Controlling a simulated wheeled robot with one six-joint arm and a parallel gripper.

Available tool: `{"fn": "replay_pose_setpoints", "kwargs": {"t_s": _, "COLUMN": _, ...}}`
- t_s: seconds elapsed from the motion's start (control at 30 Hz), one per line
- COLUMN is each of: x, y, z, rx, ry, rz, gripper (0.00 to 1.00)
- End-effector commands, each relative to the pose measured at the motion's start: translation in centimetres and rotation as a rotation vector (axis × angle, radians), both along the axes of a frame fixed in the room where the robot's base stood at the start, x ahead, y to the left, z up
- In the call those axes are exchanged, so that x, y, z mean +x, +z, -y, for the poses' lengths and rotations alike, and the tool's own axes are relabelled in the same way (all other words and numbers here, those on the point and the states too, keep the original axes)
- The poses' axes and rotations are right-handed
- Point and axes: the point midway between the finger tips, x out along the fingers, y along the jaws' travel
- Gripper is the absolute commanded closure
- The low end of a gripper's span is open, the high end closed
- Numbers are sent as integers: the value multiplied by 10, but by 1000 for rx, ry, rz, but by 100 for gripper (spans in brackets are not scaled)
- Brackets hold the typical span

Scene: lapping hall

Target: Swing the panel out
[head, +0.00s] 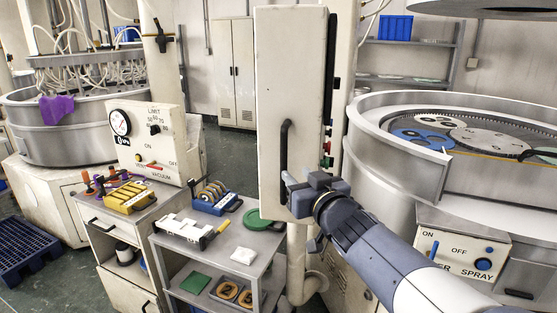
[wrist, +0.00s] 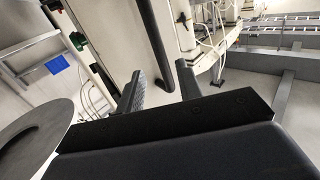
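The panel (head: 292,60) is a tall cream slab at the centre of the head view, with a dark right edge. A black vertical bar handle (head: 285,145) is on its lower front. My gripper (head: 291,190) is at the handle's lower end; the exact contact is hidden in the head view. In the wrist view my two black fingers (wrist: 160,88) stand apart. The handle (wrist: 155,40) runs down towards the space between them, with gaps visible on both sides. The panel (wrist: 108,25) also shows there, tilted.
A round lapping machine (head: 385,125) with a control box (head: 462,252) stands at the right. A cart (head: 215,260) with trays and tools stands left of the panel, beside a gauge box (head: 155,145). A pipe (head: 297,255) runs below the panel.

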Motion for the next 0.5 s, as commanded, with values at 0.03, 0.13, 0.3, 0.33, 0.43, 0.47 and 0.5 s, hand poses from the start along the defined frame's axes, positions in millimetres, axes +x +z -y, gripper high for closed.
{"fn": "replay_pose_setpoints", "kwargs": {"t_s": 0.03, "x": 8, "y": -2, "z": -4, "rx": -1, "ry": 1, "rz": -3, "gripper": 66}}
{"fn": "replay_pose_setpoints", "kwargs": {"t_s": 0.13, "x": 23, "y": -1, "z": -11, "rx": -1, "ry": 1, "rz": -4, "gripper": 66}}
{"fn": "replay_pose_setpoints", "kwargs": {"t_s": 0.3, "x": 49, "y": -1, "z": -23, "rx": -2, "ry": -1, "rz": -4, "gripper": 66}}
{"fn": "replay_pose_setpoints", "kwargs": {"t_s": 0.33, "x": 53, "y": 0, "z": -25, "rx": 0, "ry": -1, "rz": -3, "gripper": 66}}
{"fn": "replay_pose_setpoints", "kwargs": {"t_s": 0.43, "x": 64, "y": 0, "z": -30, "rx": -2, "ry": -1, "rz": -2, "gripper": 66}}
{"fn": "replay_pose_setpoints", "kwargs": {"t_s": 0.47, "x": 67, "y": 0, "z": -31, "rx": -1, "ry": -1, "rz": -3, "gripper": 66}}
{"fn": "replay_pose_setpoints", "kwargs": {"t_s": 0.5, "x": 70, "y": 0, "z": -33, "rx": -1, "ry": -1, "rz": -3, "gripper": 66}}
